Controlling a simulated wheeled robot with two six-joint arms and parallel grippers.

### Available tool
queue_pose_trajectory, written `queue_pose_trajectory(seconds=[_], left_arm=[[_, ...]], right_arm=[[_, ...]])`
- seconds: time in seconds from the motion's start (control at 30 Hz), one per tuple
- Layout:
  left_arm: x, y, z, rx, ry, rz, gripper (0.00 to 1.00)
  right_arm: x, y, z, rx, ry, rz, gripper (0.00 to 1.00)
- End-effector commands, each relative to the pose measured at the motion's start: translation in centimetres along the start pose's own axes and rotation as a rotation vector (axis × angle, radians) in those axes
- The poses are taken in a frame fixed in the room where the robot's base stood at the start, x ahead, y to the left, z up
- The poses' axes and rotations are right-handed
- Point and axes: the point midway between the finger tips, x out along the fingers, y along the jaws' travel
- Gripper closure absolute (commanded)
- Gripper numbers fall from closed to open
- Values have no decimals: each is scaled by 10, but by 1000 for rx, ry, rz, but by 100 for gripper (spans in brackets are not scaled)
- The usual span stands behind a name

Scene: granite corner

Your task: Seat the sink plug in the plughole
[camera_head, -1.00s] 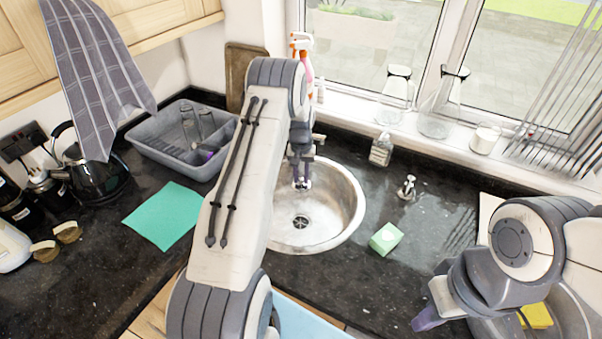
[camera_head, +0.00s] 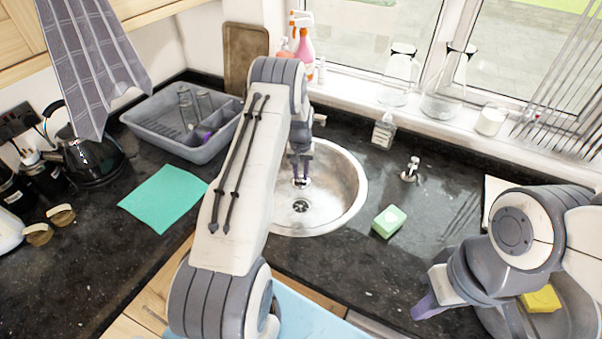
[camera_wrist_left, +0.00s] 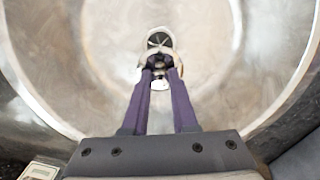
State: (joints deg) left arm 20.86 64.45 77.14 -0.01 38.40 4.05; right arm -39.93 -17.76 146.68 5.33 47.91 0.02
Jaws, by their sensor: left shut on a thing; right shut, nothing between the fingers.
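The round steel sink (camera_head: 345,190) is set in the dark worktop, with the plughole (camera_head: 300,206) in its floor. My left gripper (camera_head: 301,180) points down into the sink and is shut on the sink plug (camera_head: 301,183), a small pale piece at its fingertips. In the left wrist view the fingers (camera_wrist_left: 160,72) close on the plug (camera_wrist_left: 161,84), with the dark plughole (camera_wrist_left: 159,40) just beyond. The plug looks apart from the plughole, but its height above it is hard to tell. My right gripper (camera_head: 425,306) is shut and empty over the worktop at the right.
A green and white sponge (camera_head: 389,221) lies right of the sink, near a small tap (camera_head: 411,169). A grey dish tub (camera_head: 160,142), a teal cloth (camera_head: 163,198) and a black kettle (camera_head: 92,158) are at the left.

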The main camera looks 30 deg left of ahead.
Motion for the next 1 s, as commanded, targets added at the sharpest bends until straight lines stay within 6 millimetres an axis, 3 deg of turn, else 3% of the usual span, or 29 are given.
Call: queue_pose_trajectory(seconds=[0.07,0.1,0.17,0.8,1.0], left_arm=[[0,0,0,0,0,0,100],[0,0,0,0,0,0,62],[0,0,0,0,0,0,39],[0,0,0,0,0,0,39],[-17,0,0,0,2,0,39]], right_arm=[[0,0,0,0,0,0,100],[0,0,0,0,0,0,100],[0,0,0,0,0,0,100],[0,0,0,0,0,0,100],[-10,-1,0,0,0,0,100]])
